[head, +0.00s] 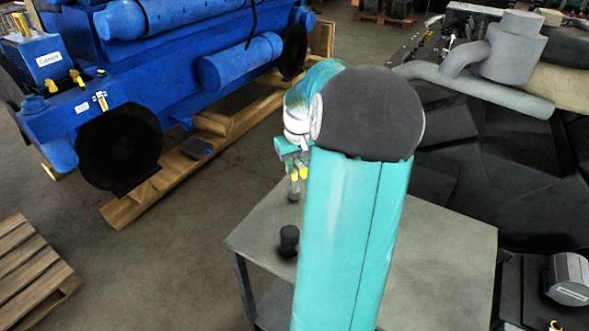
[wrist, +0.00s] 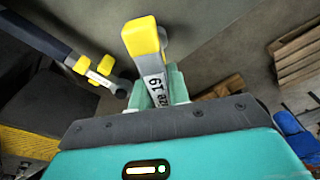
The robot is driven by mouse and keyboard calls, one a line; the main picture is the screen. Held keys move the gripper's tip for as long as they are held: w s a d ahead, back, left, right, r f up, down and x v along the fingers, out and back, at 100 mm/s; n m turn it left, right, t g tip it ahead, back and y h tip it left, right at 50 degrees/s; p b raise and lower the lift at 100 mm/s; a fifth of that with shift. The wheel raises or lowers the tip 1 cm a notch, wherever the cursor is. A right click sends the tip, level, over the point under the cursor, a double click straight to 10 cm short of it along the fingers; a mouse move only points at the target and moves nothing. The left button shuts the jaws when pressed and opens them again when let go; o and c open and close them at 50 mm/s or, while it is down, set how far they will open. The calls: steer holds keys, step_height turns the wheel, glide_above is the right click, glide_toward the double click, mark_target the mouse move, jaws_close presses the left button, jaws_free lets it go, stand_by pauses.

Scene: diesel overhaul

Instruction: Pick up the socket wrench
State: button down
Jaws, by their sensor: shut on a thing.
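My gripper (wrist: 159,90) is shut on the socket wrench (wrist: 146,42), whose yellow end stands out past the teal fingers in the wrist view. A pale face with a printed size label shows between the fingers. In the head view my gripper (head: 294,172) is left of my arm, above the left back part of the grey table (head: 440,260). Small yellow parts and a dark grey piece show at its fingertips there. The wrench's full length cannot be made out, and my arm hides much of the table.
A short black cylinder (head: 289,240) stands near the table's left edge. A dark bar with yellow fittings (wrist: 92,70) lies left of my gripper in the wrist view. A blue engine (head: 150,50) stands behind on timbers. A wooden pallet (head: 30,270) lies on the floor at left.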

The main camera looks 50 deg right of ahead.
mark_target(295, 159)
steer(key=shift+r, duration=0.4)
step_height(295, 159, up, 2)
steer(key=shift+s+r, duration=0.15)
steer(key=shift+r, duration=0.1)
steer(key=s+r, duration=0.1)
steer(key=r, duration=0.1)
steer(key=s+a+r, duration=0.1)
steer(key=s+r, duration=0.1)
steer(key=s+a+r, duration=0.1)
steer(key=shift+s+r, duration=0.35)
steer(key=shift+r, duration=0.05)
steer(key=s+a+r, duration=0.3)
steer(key=s, duration=0.5)
steer(key=shift+r, duration=0.3)
steer(key=c, duration=1.9)
jaws_free()
steer(key=shift+s, duration=0.1)
jaws_close()
